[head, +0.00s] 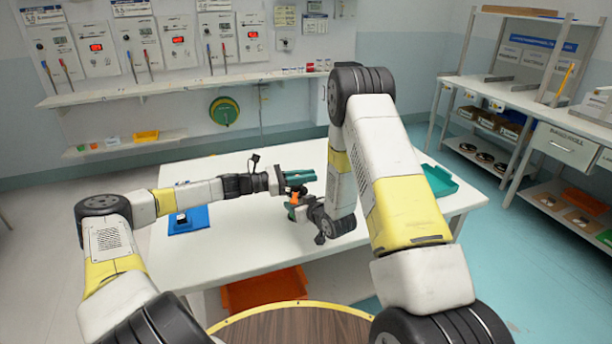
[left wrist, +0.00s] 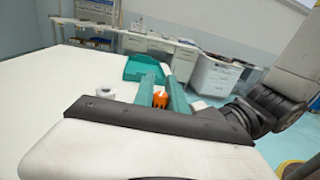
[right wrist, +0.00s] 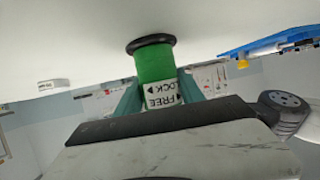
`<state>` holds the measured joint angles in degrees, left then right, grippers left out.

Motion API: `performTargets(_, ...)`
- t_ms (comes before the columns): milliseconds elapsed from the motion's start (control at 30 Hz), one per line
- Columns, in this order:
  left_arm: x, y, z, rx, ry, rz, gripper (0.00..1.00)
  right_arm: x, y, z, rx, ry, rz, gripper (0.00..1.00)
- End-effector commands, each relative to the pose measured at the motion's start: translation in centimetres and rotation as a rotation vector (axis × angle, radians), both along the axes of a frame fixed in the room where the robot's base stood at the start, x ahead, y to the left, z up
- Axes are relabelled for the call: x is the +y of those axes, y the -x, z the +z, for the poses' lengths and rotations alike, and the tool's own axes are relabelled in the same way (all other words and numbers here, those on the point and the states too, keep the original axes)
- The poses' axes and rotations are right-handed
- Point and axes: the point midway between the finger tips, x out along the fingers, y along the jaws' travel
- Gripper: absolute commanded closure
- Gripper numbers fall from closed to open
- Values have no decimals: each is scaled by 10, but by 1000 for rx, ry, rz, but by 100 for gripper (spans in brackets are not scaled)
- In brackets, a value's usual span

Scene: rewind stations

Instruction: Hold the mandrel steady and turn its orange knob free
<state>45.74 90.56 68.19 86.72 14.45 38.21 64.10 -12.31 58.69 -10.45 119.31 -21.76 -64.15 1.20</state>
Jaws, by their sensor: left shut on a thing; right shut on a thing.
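The mandrel (right wrist: 154,63) shows in the right wrist view as a green cylinder with a black flanged end and a white band printed FREE and LOCK with arrows. My right gripper (right wrist: 156,90) is shut around it by the white band; in the head view this gripper (head: 298,212) is low over the table, partly behind my right arm. The orange knob (left wrist: 160,98) is between the green fingers of my left gripper (left wrist: 161,84), which is shut on it. In the head view the knob (head: 295,196) is a small orange patch just below the left fingers. Most of the mandrel is hidden there.
The white table (head: 255,240) has a blue mat (head: 202,214) with a small dark item on its left and a teal tray (head: 440,186) on its right. A white roll (left wrist: 106,92) stands beyond my left gripper. An orange bin (head: 262,291) is below. The table front is clear.

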Motion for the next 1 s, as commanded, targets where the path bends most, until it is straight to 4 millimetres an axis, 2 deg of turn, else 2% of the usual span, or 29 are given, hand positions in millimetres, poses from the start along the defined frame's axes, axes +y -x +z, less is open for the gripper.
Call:
performTargets(500, 0, 14, -3, -1, -7, -467, 100, 1, 0, 2, -4, -2, 2, 100)
performTargets(1000, 5, 22, -4, 3, -5, -698, 100, 1, 0, 2, -4, -1, 4, 100)
